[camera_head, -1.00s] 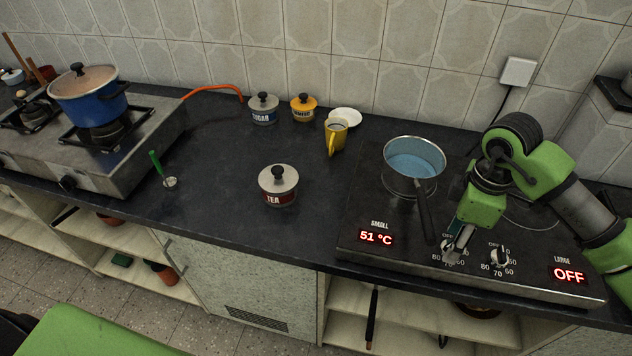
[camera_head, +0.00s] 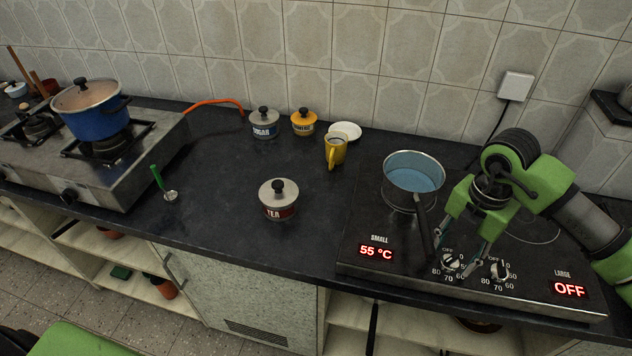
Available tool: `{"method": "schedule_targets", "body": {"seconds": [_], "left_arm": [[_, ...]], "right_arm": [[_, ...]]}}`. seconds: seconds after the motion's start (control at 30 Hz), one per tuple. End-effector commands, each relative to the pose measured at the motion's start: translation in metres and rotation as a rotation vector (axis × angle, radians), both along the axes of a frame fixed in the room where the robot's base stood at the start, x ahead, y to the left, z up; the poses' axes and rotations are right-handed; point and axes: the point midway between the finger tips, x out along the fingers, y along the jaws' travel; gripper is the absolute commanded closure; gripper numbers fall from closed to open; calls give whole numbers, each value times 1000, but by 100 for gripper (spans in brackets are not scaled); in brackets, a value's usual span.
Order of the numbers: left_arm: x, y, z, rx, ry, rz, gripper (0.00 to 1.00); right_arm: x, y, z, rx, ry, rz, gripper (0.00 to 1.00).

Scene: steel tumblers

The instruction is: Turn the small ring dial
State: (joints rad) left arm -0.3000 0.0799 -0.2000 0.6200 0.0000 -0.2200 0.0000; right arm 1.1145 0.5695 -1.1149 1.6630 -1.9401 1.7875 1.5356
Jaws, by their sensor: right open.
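The small ring dial (camera_head: 450,262) is the left of two knobs on the front of the electric hob (camera_head: 410,281). The SMALL display (camera_head: 376,251) reads 55 °C. The large ring dial (camera_head: 499,271) is to its right, and the LARGE display (camera_head: 569,289) reads OFF. My right gripper (camera_head: 459,254) is open, with its fingers spread apart, above and around the area of the small dial; I cannot tell whether a finger touches it. A steel pot with blue inside (camera_head: 413,172) stands on the small ring, its handle pointing to the front. My left gripper is not in view.
The TEA jar (camera_head: 278,199) stands mid-counter. A yellow mug (camera_head: 335,151), a white saucer (camera_head: 345,131), a SUGAR jar (camera_head: 264,123) and a yellow jar (camera_head: 303,122) stand behind. A blue pot (camera_head: 94,110) is on the gas stove at left.

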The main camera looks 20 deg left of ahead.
Motion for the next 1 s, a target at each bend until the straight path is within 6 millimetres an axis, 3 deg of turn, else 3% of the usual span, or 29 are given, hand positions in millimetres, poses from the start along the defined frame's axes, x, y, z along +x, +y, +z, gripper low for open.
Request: {"method": "schedule_targets", "body": {"seconds": [1.0], "left_arm": [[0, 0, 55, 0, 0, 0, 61]], "right_arm": [[0, 0, 3, 0, 1, 1102, 57]]}}
